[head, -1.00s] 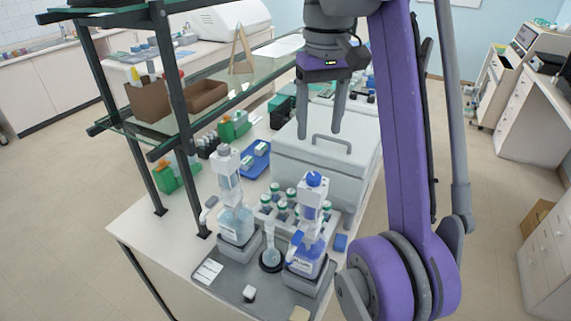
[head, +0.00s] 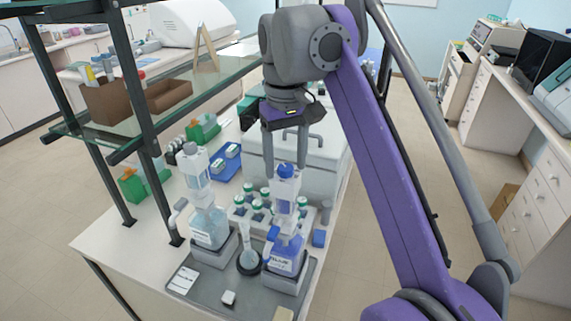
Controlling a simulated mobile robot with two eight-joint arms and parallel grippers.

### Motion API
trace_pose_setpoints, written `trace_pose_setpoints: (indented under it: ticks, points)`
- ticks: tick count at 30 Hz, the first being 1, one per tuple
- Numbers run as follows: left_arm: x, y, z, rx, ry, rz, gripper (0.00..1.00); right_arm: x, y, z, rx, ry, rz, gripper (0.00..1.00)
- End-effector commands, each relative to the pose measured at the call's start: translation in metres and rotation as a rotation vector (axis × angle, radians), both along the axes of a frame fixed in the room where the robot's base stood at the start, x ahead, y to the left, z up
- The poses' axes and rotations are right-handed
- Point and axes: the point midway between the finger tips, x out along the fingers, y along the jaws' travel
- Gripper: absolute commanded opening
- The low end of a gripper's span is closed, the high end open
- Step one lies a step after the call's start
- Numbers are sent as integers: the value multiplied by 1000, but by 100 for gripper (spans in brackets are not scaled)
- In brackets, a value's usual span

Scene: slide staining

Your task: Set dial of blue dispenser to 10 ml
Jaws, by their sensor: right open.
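The blue dispenser (head: 286,248) stands upright in a grey holder on the dark tray (head: 195,295). It has a blue-lidded bottle, a white upper body and a blue knob on top. Its dial setting is too small to read. My right gripper (head: 285,168) points down, open and empty, with its fingertips around the height of the knob in the picture. It looks just behind or above the dispenser's top; I cannot tell whether it touches. My left gripper is not in view.
A second, grey-white dispenser (head: 209,225) stands to the left, with a flask (head: 249,262) between the two. Several green-capped bottles (head: 258,208) stand in a rack behind. A grey box with a handle (head: 327,170) and a glass shelf (head: 190,100) are close by.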

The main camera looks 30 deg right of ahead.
Motion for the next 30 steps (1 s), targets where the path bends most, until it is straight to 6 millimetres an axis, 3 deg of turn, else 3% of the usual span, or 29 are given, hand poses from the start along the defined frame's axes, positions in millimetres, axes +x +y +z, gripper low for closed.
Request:
trace_pose_setpoints:
  ticks: [8, 18, 20, 30]
  points:
    - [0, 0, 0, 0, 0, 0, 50, 0, 0, -1, 0, -1, 0, 68]
    - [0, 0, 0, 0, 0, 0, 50, 0, 0, -1, 0, -1, 0, 8]
    - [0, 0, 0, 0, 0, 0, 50, 0, 0, -1, 0, -1, 0, 0]
    - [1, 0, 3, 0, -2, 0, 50, 0, 0, 0, 0, -1, 26, 0]
